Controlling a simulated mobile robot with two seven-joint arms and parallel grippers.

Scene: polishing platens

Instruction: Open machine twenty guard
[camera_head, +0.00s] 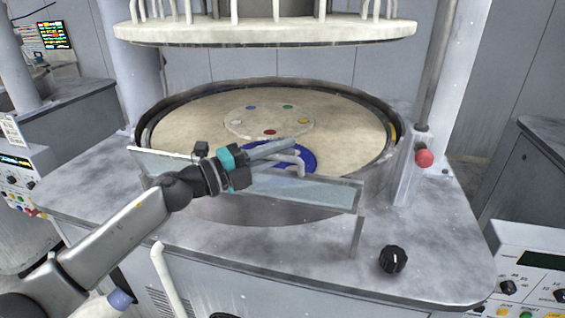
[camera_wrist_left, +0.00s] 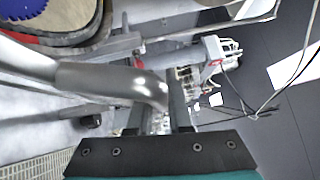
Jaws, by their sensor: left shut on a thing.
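The machine guard (camera_head: 320,190) is a low clear panel with a pale frame, standing upright along the front of the round platen. A bent grey metal handle (camera_head: 270,150) shows at its middle, over the platen's front. My left gripper (camera_head: 250,160), teal and black, reaches in from the left and is shut on this handle. In the left wrist view the bent grey handle (camera_wrist_left: 110,80) runs in from the left and turns down between the two dark fingers (camera_wrist_left: 155,115). The fingers partly hide where it is gripped. My right gripper is not in view.
The beige platen (camera_head: 190,115) carries a disc with several coloured dots and a blue disc (camera_head: 300,155). A thick upper plate (camera_head: 260,30) hangs above. A red button (camera_head: 424,158) and black knob (camera_head: 393,260) sit at the right. The front counter (camera_head: 270,245) is clear.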

